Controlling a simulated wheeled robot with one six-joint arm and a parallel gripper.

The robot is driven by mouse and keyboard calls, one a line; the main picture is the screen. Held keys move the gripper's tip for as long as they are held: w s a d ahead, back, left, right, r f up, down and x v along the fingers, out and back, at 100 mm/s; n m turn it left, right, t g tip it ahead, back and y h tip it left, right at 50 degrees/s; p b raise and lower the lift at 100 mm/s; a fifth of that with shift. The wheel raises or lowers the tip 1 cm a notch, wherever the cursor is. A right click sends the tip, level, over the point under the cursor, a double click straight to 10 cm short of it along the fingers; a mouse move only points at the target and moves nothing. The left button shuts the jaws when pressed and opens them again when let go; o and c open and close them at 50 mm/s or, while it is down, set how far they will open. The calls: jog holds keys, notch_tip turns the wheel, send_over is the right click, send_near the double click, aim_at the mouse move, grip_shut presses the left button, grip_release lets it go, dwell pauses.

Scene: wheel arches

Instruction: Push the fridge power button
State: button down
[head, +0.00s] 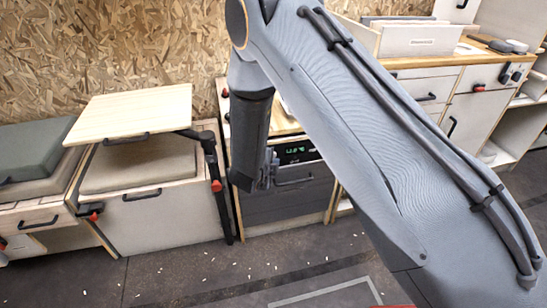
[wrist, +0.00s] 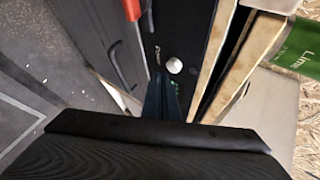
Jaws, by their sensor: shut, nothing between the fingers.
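The fridge (head: 290,205) has a dark front set low in the wooden cabinet. Its black display panel (head: 300,151) shows green digits in the head view, above a dark handle (head: 294,182). In the wrist view a round silver button (wrist: 174,66) sits on the dark fridge front (wrist: 190,25), just beyond my fingertips. Small green marks show beside my fingers there. My gripper (wrist: 164,82) is shut and empty, pointing at the panel close to the button. I cannot tell whether it touches the panel. In the head view my gripper (head: 270,172) is partly hidden by my arm, left of the display.
A folding wooden table top (head: 130,113) on a black leg stands left of the fridge. A cushioned bench (head: 140,165) is behind it. Drawers and cupboards (head: 430,90) line the right. Floor in front is open. A green item (wrist: 302,48) shows at right in the wrist view.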

jog(key=shift+w, duration=0.1)
jog(key=shift+w+a, duration=0.15)
jog(key=shift+w, duration=0.2)
jog(key=shift+w+a, duration=0.1)
jog(key=shift+w, duration=0.25)
dwell(0.9)
jog(key=shift+s, duration=0.1)
jog(key=shift+s+d, duration=0.2)
jog(key=shift+s, duration=0.5)
jog(key=shift+s, duration=0.1)
jog(key=shift+s+d+p, duration=0.3)
jog(key=shift+s+p, duration=0.15)
jog(key=shift+s, duration=0.5)
jog(key=shift+s+d+p, duration=0.25)
jog(key=shift+s+p, duration=0.2)
jog(key=shift+s, duration=0.45)
jog(key=shift+s+d+p, duration=0.3)
jog(key=shift+s+p, duration=0.15)
jog(key=shift+s, duration=0.5)
